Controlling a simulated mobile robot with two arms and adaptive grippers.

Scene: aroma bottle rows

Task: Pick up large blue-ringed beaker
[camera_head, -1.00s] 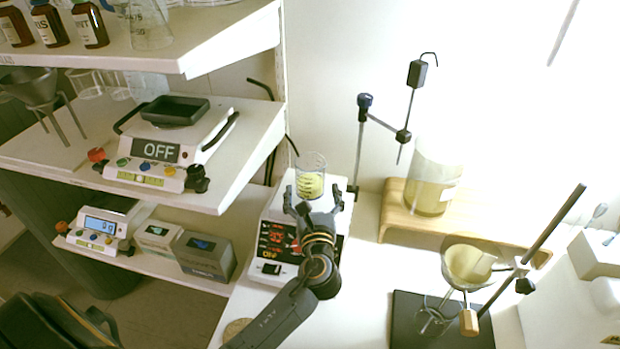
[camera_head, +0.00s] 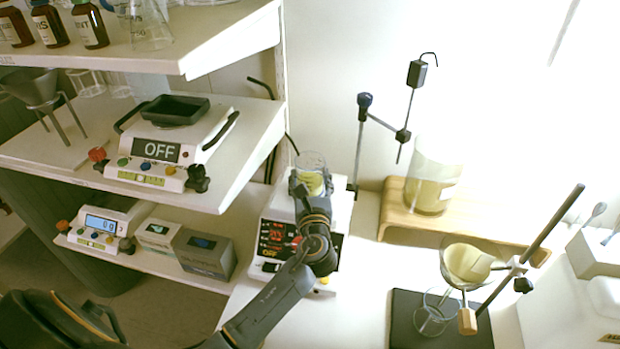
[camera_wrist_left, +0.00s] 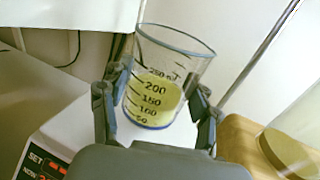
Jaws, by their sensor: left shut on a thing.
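The large beaker (camera_head: 311,163) is clear glass with black volume marks, a blue ring and yellow-green liquid in its lower part. It stands upright on the white hotplate (camera_head: 282,207) in the head view. In the left wrist view the beaker (camera_wrist_left: 160,82) sits between the two fingers. My left gripper (camera_head: 312,183) is shut on the beaker from the front, with one finger on each side; it also shows in the left wrist view (camera_wrist_left: 158,105). The gripper hides part of the beaker's lower side in the head view. My right gripper is not in view.
A wooden stand (camera_head: 392,208) with a large glass vessel (camera_head: 432,180) is to the right. A metal stand rod (camera_head: 359,150) rises close beside the beaker. Shelves (camera_head: 245,150) with a scale are to the left. A funnel (camera_head: 467,264) on a stand is at front right.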

